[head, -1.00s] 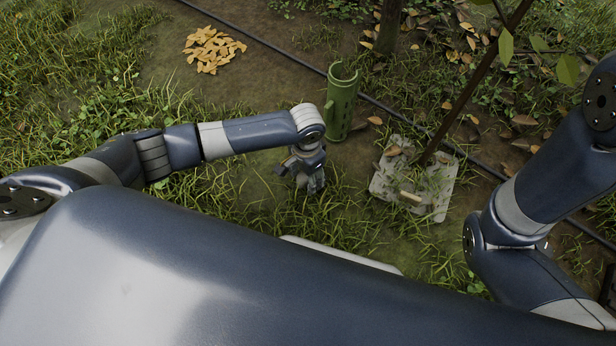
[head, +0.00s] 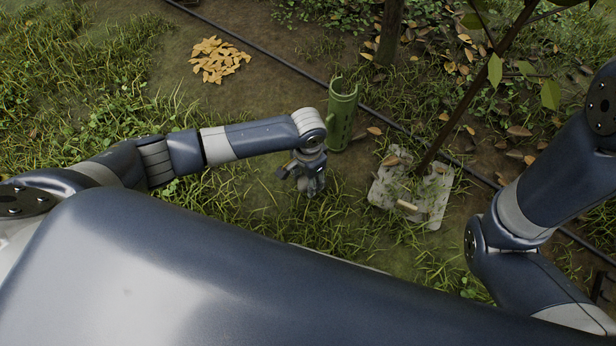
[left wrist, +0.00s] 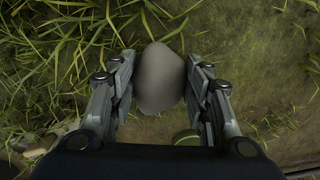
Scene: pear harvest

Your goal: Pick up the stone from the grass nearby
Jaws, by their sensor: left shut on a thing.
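The stone (left wrist: 160,78) is smooth, grey and rounded. In the left wrist view it sits between the two fingers of my left gripper (left wrist: 162,92), which is shut on it. In the head view my left gripper (head: 310,185) points down over the grass, left of the slab and just in front of the green tube; the stone is hidden there by the gripper. How far the stone is from the ground I cannot tell. My right arm shows at the right of the head view, but its gripper is out of view.
A green tube (head: 342,118) stands upright close behind my left gripper. A pale slab (head: 432,205) with a thin trunk (head: 455,110) lies to the right. A dark hose (head: 270,48) crosses behind. Yellow leaves (head: 218,60) are piled at the back left.

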